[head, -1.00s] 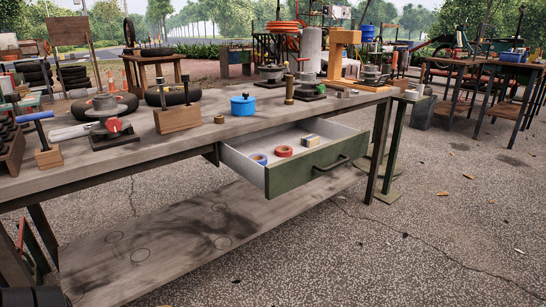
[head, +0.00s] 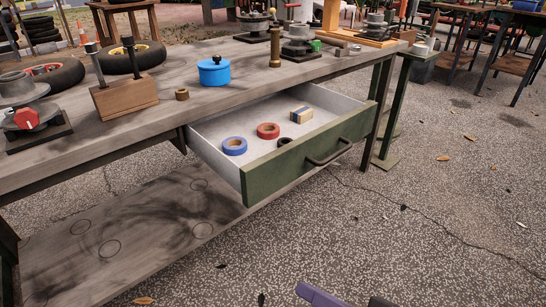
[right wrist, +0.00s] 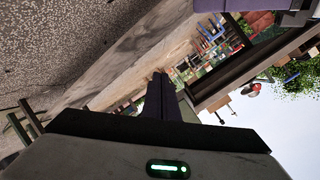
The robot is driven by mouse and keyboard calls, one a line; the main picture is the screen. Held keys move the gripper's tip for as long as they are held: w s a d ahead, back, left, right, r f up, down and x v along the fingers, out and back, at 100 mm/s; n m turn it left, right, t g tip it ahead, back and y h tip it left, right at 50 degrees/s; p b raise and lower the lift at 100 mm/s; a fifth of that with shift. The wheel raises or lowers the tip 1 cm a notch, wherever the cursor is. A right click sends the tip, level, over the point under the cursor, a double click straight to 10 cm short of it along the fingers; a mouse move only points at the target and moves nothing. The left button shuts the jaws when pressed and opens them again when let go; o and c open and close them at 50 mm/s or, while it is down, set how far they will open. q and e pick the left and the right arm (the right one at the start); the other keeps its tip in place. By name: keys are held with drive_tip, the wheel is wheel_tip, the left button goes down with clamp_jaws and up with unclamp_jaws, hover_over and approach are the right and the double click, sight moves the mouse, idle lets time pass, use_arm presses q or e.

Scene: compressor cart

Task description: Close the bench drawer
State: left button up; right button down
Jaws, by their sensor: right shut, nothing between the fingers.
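The bench drawer (head: 305,157) stands pulled out from under the bench top, with a green front and pale inside. Its dark bar handle (head: 328,152) is on the front. Inside lie a blue tape roll (head: 234,146), a red tape roll (head: 268,131), a small dark ring (head: 284,143) and a small box (head: 301,114). My right gripper (right wrist: 160,82) is shut and empty in the right wrist view, its dark fingers together. In the head view only purple and dark parts of my right arm or gripper show at the bottom edge, apart from the drawer. My left gripper is out of view.
The bench top (head: 150,95) carries a blue pot (head: 214,72), a wooden block with pegs (head: 125,97) and a grey fixture with a red knob (head: 28,112). A lower shelf (head: 150,235) lies beneath. The paved ground (head: 420,190) before the drawer is clear except for leaves.

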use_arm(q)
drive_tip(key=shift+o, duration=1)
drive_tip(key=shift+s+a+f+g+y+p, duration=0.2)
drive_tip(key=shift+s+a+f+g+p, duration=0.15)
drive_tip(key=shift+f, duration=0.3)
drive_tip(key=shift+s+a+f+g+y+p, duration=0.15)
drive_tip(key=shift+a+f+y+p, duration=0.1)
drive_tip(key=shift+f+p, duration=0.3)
use_arm(e)
drive_tip(key=w+d+r+m+t+y, duration=0.1)
drive_tip(key=w+d+r+m+t, duration=0.1)
drive_tip(key=w+d+r+m, duration=0.4)
drive_tip(key=w+d+r+m+t+y, duration=0.1)
drive_tip(key=r+m+t, duration=0.15)
drive_tip(key=r, duration=0.55)
approach(284, 161)
drive_tip(key=w, duration=0.1)
drive_tip(key=shift+m+g, duration=0.25)
drive_tip(key=b+x, duration=0.1)
drive_tip(key=x, duration=0.3)
drive_tip(key=shift+a+r, duration=0.1)
drive_tip(key=shift+a, duration=0.25)
drive_tip(key=shift+w+a, duration=0.35)
drive_tip(key=shift+w, duration=0.15)
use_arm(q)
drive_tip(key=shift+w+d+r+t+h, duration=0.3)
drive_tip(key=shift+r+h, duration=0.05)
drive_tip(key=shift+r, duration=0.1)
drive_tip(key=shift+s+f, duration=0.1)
